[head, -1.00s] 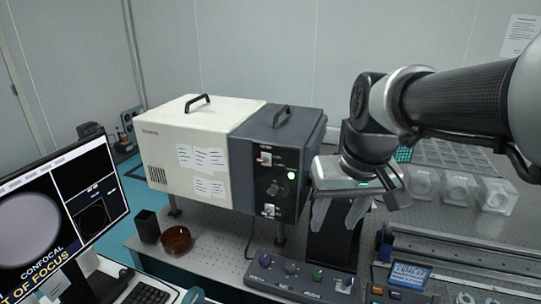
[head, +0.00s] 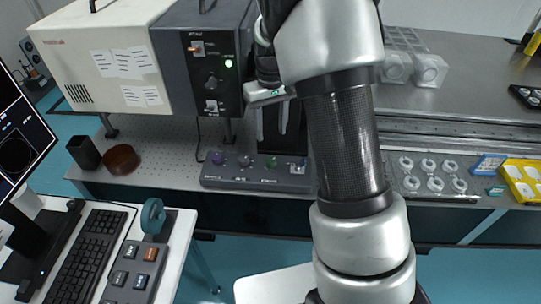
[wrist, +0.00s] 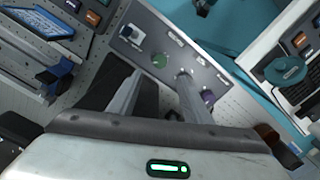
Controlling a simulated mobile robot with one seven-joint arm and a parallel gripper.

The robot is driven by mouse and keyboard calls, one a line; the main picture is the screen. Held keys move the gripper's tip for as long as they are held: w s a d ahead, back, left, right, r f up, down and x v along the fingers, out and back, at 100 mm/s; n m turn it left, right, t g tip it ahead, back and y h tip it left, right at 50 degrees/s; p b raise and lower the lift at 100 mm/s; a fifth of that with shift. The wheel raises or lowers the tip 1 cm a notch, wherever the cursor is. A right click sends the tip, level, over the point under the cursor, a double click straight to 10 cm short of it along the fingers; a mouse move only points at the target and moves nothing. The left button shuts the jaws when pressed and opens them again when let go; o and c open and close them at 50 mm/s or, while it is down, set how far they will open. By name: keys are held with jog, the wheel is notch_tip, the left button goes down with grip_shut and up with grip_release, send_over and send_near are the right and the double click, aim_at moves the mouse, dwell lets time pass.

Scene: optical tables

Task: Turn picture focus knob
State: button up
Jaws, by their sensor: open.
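A grey control panel (head: 235,181) lies on the table's front edge, with a purple knob (head: 218,158), a grey knob (head: 243,161) and a green knob (head: 271,163). A teal upright dial (head: 152,215) stands on a keypad beside the keyboard. I cannot tell which is the picture focus knob, as the labels are unreadable. My gripper (head: 273,128) points down, open and empty, above and behind the panel. In the wrist view, the green knob (wrist: 160,61) shows beyond the fingers (wrist: 158,80), and the right finger partly hides the panel. The teal dial (wrist: 285,71) is farther off to the right.
The cream and dark grey box (head: 198,75) stands behind the panel. A black cup (head: 84,152) and a brown bowl (head: 121,159) stand left. The monitor (head: 14,140) and keyboard (head: 77,258) occupy the front-left desk. Rails and trays (head: 433,178) lie right. Floor shows between desks.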

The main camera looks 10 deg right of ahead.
aim_at(271, 160)
notch_tip(271, 160, down, 12)
jog(key=shift+r+b, duration=0.15)
jog(key=shift+b, duration=0.15)
jog(key=shift+c, duration=0.6)
jog(key=c, duration=0.9)
jog(key=shift+c, duration=0.2)
jog(key=shift+m, duration=0.3)
jog(key=m, duration=0.5)
jog(key=shift+r, duration=0.1)
jog(key=m+p, duration=0.1)
jog(key=m, duration=0.4)
jog(key=shift+m, duration=0.4)
